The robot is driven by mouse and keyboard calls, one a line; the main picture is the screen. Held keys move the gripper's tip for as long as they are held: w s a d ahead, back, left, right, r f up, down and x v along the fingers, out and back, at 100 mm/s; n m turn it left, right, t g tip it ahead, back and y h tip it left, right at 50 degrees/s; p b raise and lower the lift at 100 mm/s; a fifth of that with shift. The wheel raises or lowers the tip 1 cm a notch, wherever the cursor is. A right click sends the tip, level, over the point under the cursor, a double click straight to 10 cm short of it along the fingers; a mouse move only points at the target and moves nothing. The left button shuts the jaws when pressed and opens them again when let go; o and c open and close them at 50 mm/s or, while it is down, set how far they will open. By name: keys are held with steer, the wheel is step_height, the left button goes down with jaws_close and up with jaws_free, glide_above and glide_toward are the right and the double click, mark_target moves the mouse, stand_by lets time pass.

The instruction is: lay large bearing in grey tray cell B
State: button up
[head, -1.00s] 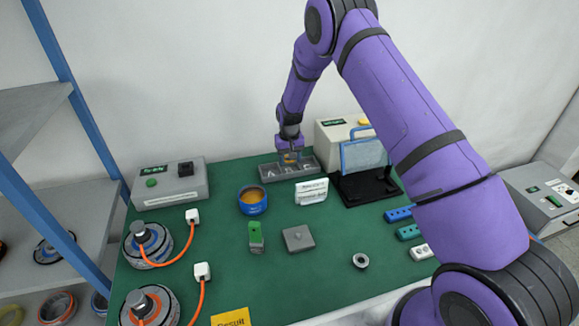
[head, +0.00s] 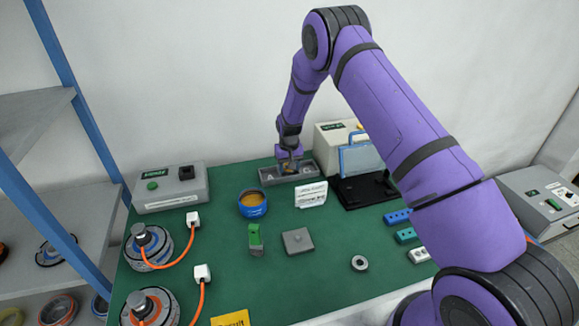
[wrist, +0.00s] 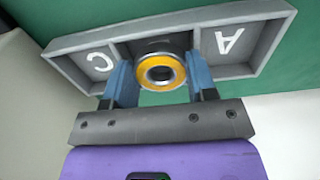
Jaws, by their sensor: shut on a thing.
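My gripper (head: 289,166) is at the grey tray (head: 297,181) at the back of the green table. In the wrist view its two blue fingers are shut on the large bearing (wrist: 161,71), a ring with an orange face and a dark bore. The bearing is over or in the middle cell of the grey tray (wrist: 235,48), between the cells marked A and C. The middle cell's letter is hidden. I cannot tell whether the bearing touches the floor. Cells A and C look empty.
A beige box (head: 331,143) and a black stand with a blue frame (head: 362,180) are to the right. A blue cup (head: 252,203) and a small metal ring (head: 359,263) are nearer.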

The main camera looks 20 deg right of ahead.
steer(key=shift+s+f, duration=0.35)
steer(key=shift+f, duration=0.25)
steer(key=shift+s+f, duration=0.3)
steer(key=shift+f, duration=0.3)
steer(key=o, duration=0.9)
steer(key=shift+c, duration=0.2)
steer(key=shift+w+d+r, duration=0.1)
steer(key=shift+w+r, duration=0.15)
steer(key=shift+r, duration=0.4)
steer(key=shift+o, duration=0.6)
step_height(320, 180, up, 12)
steer(key=shift+w, duration=0.25)
